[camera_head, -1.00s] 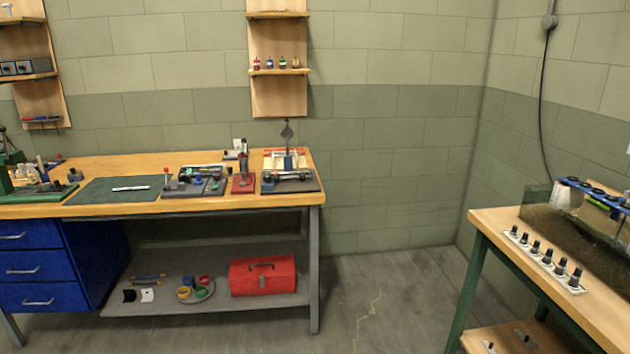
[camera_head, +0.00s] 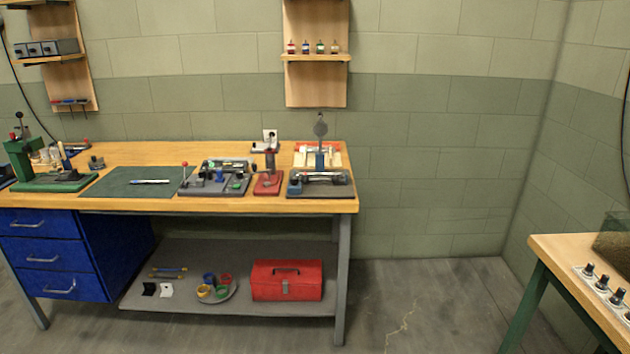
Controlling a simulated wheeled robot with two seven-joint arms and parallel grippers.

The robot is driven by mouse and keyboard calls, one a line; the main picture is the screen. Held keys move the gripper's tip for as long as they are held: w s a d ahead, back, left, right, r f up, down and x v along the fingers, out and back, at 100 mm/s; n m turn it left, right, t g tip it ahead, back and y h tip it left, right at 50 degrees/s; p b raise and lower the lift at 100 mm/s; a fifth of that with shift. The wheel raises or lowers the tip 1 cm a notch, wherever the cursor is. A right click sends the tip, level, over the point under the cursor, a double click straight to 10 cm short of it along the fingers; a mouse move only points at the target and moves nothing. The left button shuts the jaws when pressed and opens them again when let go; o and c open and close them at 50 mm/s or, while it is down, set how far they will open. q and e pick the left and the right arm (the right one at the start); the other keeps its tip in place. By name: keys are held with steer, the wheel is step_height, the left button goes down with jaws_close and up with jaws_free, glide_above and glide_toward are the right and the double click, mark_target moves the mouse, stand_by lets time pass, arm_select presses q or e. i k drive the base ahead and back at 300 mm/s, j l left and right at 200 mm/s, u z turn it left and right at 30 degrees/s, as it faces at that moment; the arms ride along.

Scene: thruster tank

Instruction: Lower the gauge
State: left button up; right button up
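A round grey gauge-like head (camera_head: 320,128) stands upright on a thin stem above a dark fixture (camera_head: 322,184) at the right end of the wooden workbench (camera_head: 130,153). A blue block (camera_head: 319,161) sits on the stem below the head. The face of the head is too small to read, and I cannot tell for sure that it is the gauge. Neither of my grippers shows in the view.
A red stand (camera_head: 268,181), a grey fixture plate (camera_head: 214,178), a green mat (camera_head: 130,184) and a green press (camera_head: 25,160) share the bench. A red toolbox (camera_head: 287,280) sits on the lower shelf. A second table (camera_head: 560,252) stands at right. Floor between is clear.

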mark_target(320, 128)
steer(key=i+l+u, duration=0.2)
steer(key=u, duration=0.65)
steer(key=i+l+u, duration=0.2)
steer(key=l, duration=0.2)
steer(key=i+l+u, duration=0.2)
steer(key=l, duration=0.15)
steer(key=l+u, duration=0.2)
steer(key=l, duration=0.2)
steer(key=i+l+u, duration=0.2)
steer(key=l, duration=0.25)
steer(key=i+l, duration=0.1)
steer(key=l, duration=1.05)
steer(key=i+l+u, duration=0.1)
steer(key=l, duration=1)
